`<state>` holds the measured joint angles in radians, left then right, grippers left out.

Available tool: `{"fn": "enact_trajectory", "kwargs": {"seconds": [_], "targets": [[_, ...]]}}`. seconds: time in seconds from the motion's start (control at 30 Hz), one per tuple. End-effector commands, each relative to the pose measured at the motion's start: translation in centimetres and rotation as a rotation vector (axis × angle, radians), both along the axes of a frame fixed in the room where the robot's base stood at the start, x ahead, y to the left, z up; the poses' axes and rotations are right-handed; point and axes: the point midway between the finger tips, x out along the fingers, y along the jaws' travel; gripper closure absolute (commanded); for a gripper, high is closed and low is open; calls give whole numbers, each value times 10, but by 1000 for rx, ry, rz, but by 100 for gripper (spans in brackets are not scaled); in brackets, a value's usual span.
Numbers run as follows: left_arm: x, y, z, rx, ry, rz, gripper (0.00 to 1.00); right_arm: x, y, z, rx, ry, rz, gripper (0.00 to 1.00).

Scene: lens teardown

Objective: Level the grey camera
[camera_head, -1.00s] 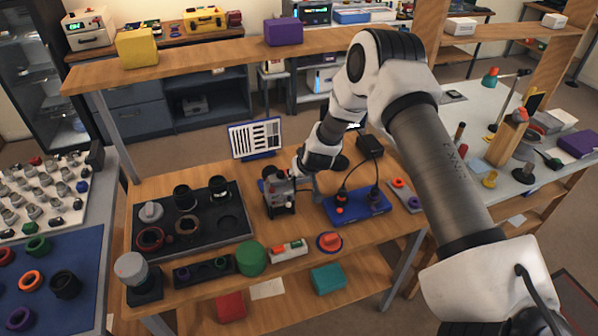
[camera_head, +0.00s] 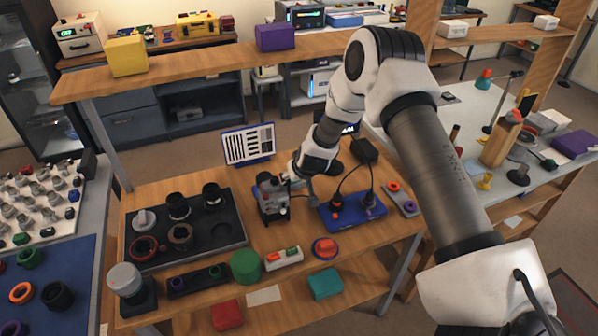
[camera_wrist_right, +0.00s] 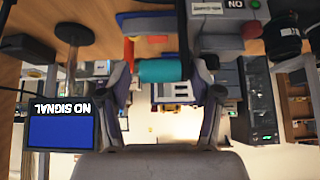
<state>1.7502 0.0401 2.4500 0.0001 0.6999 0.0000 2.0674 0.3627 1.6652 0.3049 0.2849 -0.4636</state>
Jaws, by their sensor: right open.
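The grey camera (camera_head: 270,199), a boxy body with a dark top, stands on the wooden bench in the head view, between the black parts tray and the blue board. I cannot tell from here whether it is tilted. My right gripper (camera_head: 290,181) is close against its right side; its fingertips are partly hidden there. In the right wrist view, which is upside down, my right gripper (camera_wrist_right: 162,82) has its fingers spread apart. A teal cylinder (camera_wrist_right: 160,70) shows between them; I cannot tell how far away it is. My left gripper is out of view.
The black tray (camera_head: 222,242) with lens parts lies to the left. A striped chart (camera_head: 248,145) stands behind the camera. The blue board (camera_head: 352,213) with cables is to the right. A green cylinder (camera_head: 246,266) and a red button (camera_head: 324,248) are in front.

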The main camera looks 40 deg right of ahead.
Motion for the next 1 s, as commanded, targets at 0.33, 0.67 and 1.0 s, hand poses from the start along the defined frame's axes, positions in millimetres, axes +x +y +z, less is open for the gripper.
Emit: {"fn": "enact_trajectory", "kwargs": {"seconds": [0.33, 0.67, 1.0], "targets": [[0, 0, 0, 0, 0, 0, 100, -49, 12, 69, 2, -4, -2, 35], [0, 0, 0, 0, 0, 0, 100, -63, 15, 86, -2, -3, -1, 35], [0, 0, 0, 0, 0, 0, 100, -62, 15, 86, -2, -3, -1, 35]]}}
